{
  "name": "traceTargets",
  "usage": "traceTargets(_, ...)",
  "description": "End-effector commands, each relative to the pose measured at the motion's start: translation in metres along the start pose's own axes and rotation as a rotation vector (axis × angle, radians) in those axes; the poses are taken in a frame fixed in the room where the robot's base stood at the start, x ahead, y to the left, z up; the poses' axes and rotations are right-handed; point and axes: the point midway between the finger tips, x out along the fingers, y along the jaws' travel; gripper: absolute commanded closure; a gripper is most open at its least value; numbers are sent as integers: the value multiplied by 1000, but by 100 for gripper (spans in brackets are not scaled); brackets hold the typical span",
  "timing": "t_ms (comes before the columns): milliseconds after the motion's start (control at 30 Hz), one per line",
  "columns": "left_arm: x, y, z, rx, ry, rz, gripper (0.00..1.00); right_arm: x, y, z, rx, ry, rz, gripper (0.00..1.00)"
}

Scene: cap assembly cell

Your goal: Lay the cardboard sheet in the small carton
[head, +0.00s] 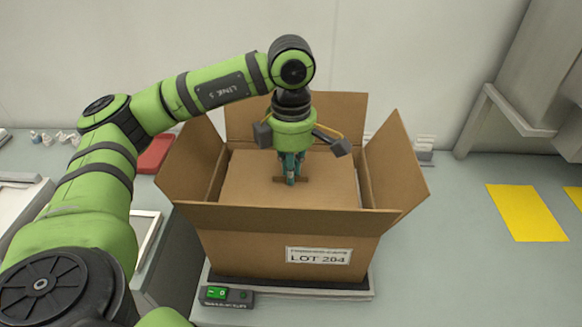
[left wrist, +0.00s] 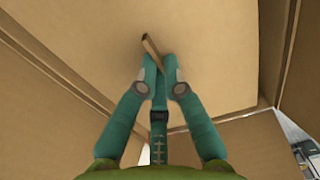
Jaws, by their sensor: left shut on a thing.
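The small carton (head: 250,217) stands with its flaps spread open and a white label reading LOT 204 on its front. The flat brown cardboard sheet (head: 325,178) lies level within the carton's opening; whether it rests on anything below is hidden. My left gripper (head: 290,179) points down over the middle of the sheet, shut on its small brown tab (head: 279,180). In the left wrist view the teal fingertips (left wrist: 160,65) pinch the tab (left wrist: 152,48), and the sheet (left wrist: 215,45) fills much of the picture. My right gripper is out of view.
A red tray (head: 155,153) and small white items (head: 65,137) are at the left. Yellow mats (head: 526,212) lie on the grey table at the right, with clear room between them and the carton.

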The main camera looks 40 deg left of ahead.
Motion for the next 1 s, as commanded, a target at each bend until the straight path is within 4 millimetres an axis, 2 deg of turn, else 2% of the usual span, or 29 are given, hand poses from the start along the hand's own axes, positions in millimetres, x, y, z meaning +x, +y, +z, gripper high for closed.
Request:
traceTargets(200,0,0,0,0,0,0,100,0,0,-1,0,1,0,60)
traceTargets(233,0,0,0,0,0,0,83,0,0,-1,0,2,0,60)
traceTargets(267,0,0,0,0,0,0,71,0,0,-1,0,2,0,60)
traceTargets(300,0,0,0,0,0,0,63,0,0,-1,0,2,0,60)
traceTargets(667,-3,0,0,0,0,0,63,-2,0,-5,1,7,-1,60)
traceTargets(833,-23,0,0,0,-1,0,63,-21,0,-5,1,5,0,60)
traceTargets(1000,-57,0,0,0,-2,1,63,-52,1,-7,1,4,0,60)
